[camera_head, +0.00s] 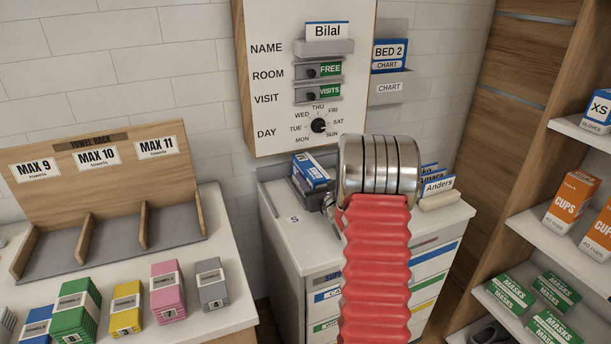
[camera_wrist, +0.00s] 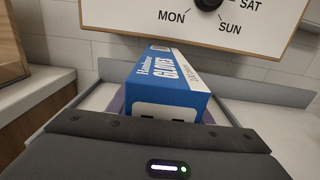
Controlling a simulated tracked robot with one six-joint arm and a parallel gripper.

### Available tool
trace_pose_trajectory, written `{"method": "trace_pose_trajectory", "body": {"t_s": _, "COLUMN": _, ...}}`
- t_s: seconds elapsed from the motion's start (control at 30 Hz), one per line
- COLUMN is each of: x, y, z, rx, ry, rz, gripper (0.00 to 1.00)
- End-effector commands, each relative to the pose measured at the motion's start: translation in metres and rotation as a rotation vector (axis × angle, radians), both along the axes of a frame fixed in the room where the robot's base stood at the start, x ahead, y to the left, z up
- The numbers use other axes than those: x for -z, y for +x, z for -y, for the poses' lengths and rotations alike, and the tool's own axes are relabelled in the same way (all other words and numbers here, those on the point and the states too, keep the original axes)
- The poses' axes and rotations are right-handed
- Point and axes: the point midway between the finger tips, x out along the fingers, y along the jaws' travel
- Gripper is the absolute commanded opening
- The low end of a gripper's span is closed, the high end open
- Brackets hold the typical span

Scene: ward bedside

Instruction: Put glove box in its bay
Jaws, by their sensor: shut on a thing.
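A blue and white glove box (camera_head: 311,170) is over the back left of the white cabinet top (camera_head: 292,236). In the wrist view, the glove box (camera_wrist: 172,85) lies straight ahead, its long side running away from me. My gripper (camera_wrist: 165,116) is shut on its near end; the dark gripper body hides the lower part. In the head view, my red sleeve and metal wrist hide most of the gripper. A letter S (camera_head: 294,219) is marked on the cabinet top in front of the box. I cannot tell whether the box touches the surface.
A wall board (camera_head: 280,80) rises behind the cabinet. Name cards in a holder (camera_head: 440,200) stand at right. A towel rack (camera_head: 105,240) and coloured towel stacks are at left. Shelves at right hold an XS glove box (camera_head: 599,112), cups (camera_head: 572,202) and masks (camera_head: 513,293).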

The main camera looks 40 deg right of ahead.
Motion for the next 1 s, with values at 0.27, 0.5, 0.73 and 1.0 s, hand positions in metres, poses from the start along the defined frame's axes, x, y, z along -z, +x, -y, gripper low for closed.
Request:
{"method": "trace_pose_trajectory", "body": {"t_s": 0.27, "x": 0.0043, "y": 0.002, "z": 0.011, "rx": 0.01, "ry": -0.001, "rz": 0.002, "gripper": 0.1}}
{"method": "trace_pose_trajectory", "body": {"t_s": 0.5, "x": 0.0043, "y": 0.0066, "z": 0.0045, "rx": -0.001, "ry": -0.002, "rz": 0.003, "gripper": 0.1}}
{"method": "trace_pose_trajectory", "body": {"t_s": 0.73, "x": 0.0074, "y": 0.0069, "z": 0.0035, "rx": -0.002, "ry": -0.001, "rz": 0.0, "gripper": 0.52}}
{"method": "trace_pose_trajectory", "body": {"t_s": 1.0, "x": 0.0073, "y": 0.0069, "z": 0.0035, "rx": -0.002, "ry": -0.001, "rz": 0.0, "gripper": 0.64}}
